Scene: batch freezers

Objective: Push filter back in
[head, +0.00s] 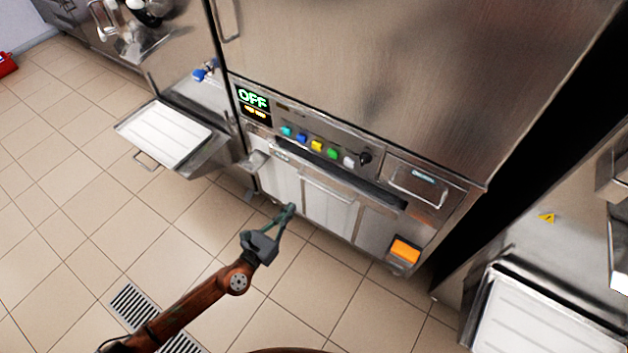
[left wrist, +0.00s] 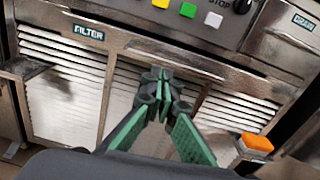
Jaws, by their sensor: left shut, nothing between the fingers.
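The filter front is a pale, louvred panel low on the steel freezer, below the button row. In the head view the filter (head: 328,205) fills the lower front of the machine. In the left wrist view the filter (left wrist: 70,92) shows its slats beneath a FILTER label (left wrist: 88,32). My left gripper (head: 291,207) is shut and empty, with its tips in front of the filter's middle section. In the left wrist view its tips (left wrist: 160,78) overlap that section's upper part; I cannot tell whether they touch. My right gripper is not in view.
Coloured buttons (head: 317,146) and a display reading OFF (head: 253,100) sit above. An orange block (head: 405,250) is at the lower right, below a drain drawer (head: 420,182). A white tray (head: 165,135) juts out at left. The tiled floor in front is clear.

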